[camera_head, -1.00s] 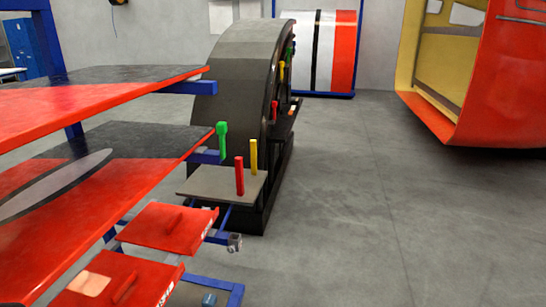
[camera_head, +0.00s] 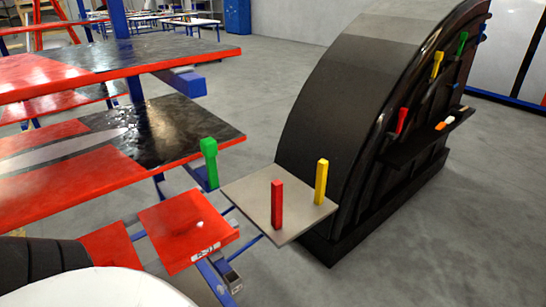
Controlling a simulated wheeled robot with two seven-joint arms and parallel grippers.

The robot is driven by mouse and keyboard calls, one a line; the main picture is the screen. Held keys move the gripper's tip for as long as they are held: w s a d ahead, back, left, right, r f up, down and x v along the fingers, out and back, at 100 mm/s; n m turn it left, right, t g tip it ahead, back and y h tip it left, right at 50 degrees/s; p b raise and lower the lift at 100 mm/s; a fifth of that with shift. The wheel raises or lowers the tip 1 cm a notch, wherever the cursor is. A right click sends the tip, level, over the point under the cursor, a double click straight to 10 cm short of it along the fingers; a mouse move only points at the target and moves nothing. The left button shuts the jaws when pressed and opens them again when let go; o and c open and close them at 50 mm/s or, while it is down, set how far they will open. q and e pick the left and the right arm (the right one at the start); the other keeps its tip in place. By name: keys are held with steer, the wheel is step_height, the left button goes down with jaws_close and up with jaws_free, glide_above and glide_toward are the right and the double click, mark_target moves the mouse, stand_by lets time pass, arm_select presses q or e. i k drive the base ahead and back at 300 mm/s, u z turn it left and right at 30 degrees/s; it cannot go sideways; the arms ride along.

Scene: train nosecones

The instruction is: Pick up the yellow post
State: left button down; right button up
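A yellow post (camera_head: 321,182) stands upright on a grey square plate (camera_head: 256,228) beside the black arched structure. A red post (camera_head: 277,204) stands upright on the same plate, nearer and to the left. A green post (camera_head: 210,162) with a wider top stands behind the plate's left edge; its base is partly hard to make out. Neither gripper is in view. A dark and white rounded part, probably mine, fills the lower left corner.
The black arched structure (camera_head: 350,110) carries another yellow, green and red piece and a side shelf (camera_head: 430,140). Red and black panels (camera_head: 180,130) on a blue rack fill the left. Grey floor (camera_head: 460,250) is open at the right.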

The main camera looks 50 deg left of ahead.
mark_target(322, 165)
steer(key=u, duration=0.95)
steer(key=i, duration=0.85)
steer(key=u, duration=0.7)
